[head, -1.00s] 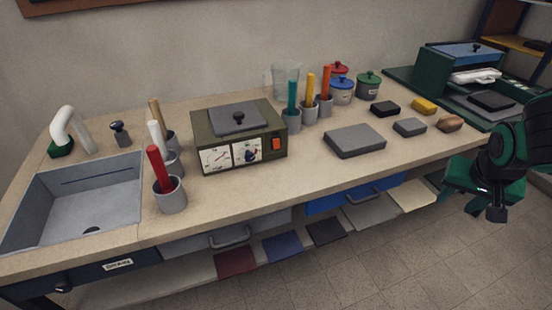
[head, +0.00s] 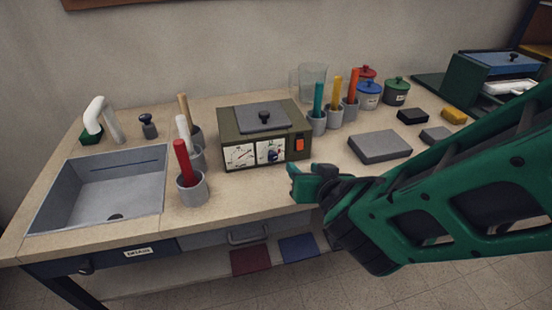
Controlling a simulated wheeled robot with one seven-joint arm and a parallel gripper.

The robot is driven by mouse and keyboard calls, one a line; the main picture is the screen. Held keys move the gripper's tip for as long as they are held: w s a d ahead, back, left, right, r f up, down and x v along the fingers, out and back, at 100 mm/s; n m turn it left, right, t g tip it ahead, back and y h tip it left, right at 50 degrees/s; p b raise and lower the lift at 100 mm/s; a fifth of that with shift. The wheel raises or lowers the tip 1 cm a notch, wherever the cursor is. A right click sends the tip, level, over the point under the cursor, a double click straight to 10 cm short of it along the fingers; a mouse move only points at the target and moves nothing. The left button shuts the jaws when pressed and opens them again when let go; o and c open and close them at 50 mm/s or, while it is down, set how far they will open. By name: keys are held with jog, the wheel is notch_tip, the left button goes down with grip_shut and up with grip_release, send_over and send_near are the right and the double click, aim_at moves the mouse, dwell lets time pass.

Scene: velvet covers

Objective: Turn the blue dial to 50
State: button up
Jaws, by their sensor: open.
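An olive-green box device (head: 238,125) stands on the counter with a grey lid on top. Its front carries two white dial faces: a left one (head: 239,157) with a dark pointer, and a right one with a small blue dial (head: 273,154) and a touch of red near it. The scale numbers are too small to read. An orange-red switch (head: 300,145) sits right of the dials. My gripper (head: 296,182) is open and empty, in front of the counter, below and right of the blue dial and apart from it. My green arm covers the lower right.
A sink (head: 110,190) is at left. Grey cups with coloured handles, such as the red-handled cup (head: 193,189), stand just left of the device. More cups (head: 317,124) stand behind at right. A grey block (head: 380,146) lies to the right.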

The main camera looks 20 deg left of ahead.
aim_at(273, 158)
jog(key=shift+n+y, duration=0.4)
jog(key=shift+y, duration=0.3)
jog(key=w+a+f, duration=0.1)
jog(key=w+a, duration=0.1)
jog(key=a, duration=0.1)
jog(key=w+a+f, duration=0.1)
jog(key=w+a, duration=0.1)
jog(key=a, duration=0.1)
jog(key=w+a+f, duration=0.1)
jog(key=a, duration=0.2)
jog(key=shift+w+f, duration=0.3)
jog(key=shift+w, duration=0.1)
grip_shut()
jog(key=c, duration=1.1)
grip_release()
jog(key=shift+s+a, duration=0.1)
jog(key=shift+a, duration=0.15)
jog(key=shift+o, duration=0.2)
